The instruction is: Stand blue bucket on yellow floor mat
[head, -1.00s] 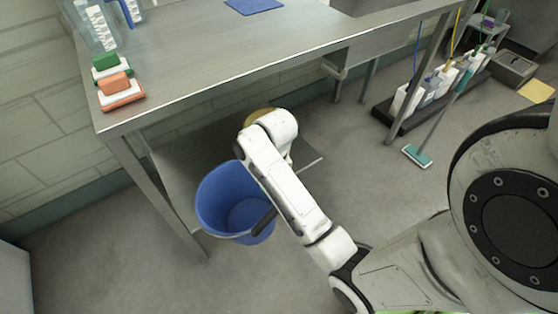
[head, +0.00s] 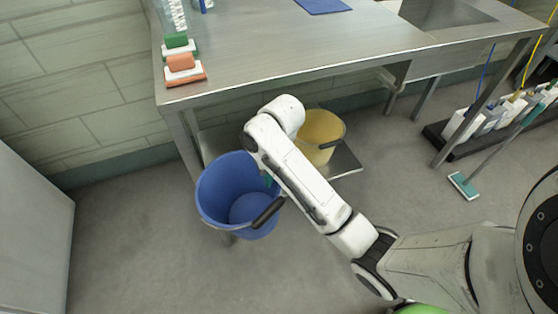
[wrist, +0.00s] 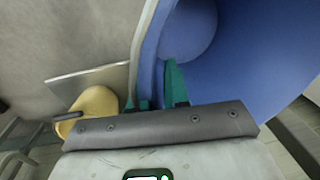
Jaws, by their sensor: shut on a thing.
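The blue bucket (head: 230,178) hangs at my gripper (head: 268,182) in front of the table's left end, its open top facing up and its dark handle grip lying at the front right. In the wrist view, my gripper (wrist: 160,92) has its teal fingers shut on the rim of the blue bucket (wrist: 240,50), one finger inside the wall. My arm partly hides the grip in the head view. I cannot tell the bucket's exact height above the floor. The yellow floor mat is not in view now.
A steel table (head: 330,50) holds green and orange brushes at its left end. A yellow bucket (head: 320,135) stands on the low shelf (head: 347,162). A teal-headed mop (head: 463,186) and a bottle rack (head: 480,125) are at right. The floor at front left is clear.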

